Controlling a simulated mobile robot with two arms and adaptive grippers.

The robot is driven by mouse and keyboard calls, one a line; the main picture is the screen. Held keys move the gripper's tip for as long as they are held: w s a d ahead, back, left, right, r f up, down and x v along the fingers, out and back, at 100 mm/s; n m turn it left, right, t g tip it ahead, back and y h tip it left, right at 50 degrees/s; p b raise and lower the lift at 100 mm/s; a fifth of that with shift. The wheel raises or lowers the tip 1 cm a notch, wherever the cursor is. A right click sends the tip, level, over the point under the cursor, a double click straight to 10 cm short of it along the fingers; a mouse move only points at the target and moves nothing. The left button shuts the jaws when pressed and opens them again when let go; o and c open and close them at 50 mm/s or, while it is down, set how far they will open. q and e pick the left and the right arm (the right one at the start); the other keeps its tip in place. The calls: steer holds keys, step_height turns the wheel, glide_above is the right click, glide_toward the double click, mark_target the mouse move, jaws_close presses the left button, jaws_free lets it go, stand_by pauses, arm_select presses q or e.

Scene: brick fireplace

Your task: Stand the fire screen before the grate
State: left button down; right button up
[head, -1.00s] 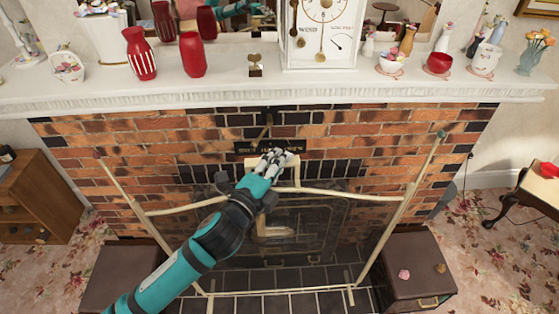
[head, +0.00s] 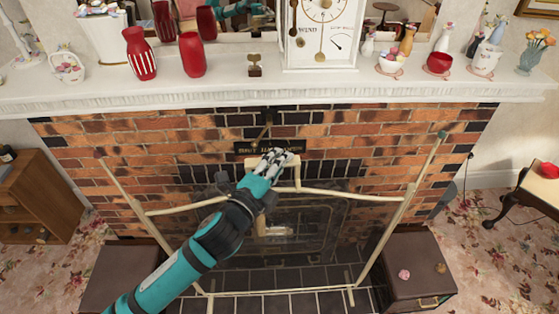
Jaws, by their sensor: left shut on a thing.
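The fire screen (head: 352,196) has a cream frame and a see-through dark panel, with two side wings. It stands upright on the dark tiled hearth (head: 280,305), before the grate (head: 305,226), which shows dimly through the panel. My left gripper (head: 276,160) is at the top middle of the screen, shut on its raised handle; my forearm hides part of the screen's left side. My right gripper is not in view.
Brown boxes stand at the hearth's left (head: 120,275) and right (head: 418,268) ends. The white mantel (head: 200,95) above holds red vases (head: 140,53), a clock (head: 322,35) and several ornaments. A wooden cabinet (head: 40,195) is at left.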

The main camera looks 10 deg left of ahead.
arm_select(q)
steer(key=shift+r, duration=0.35)
stand_by(0.3)
stand_by(0.9)
steer(key=shift+w, duration=0.1)
stand_by(0.9)
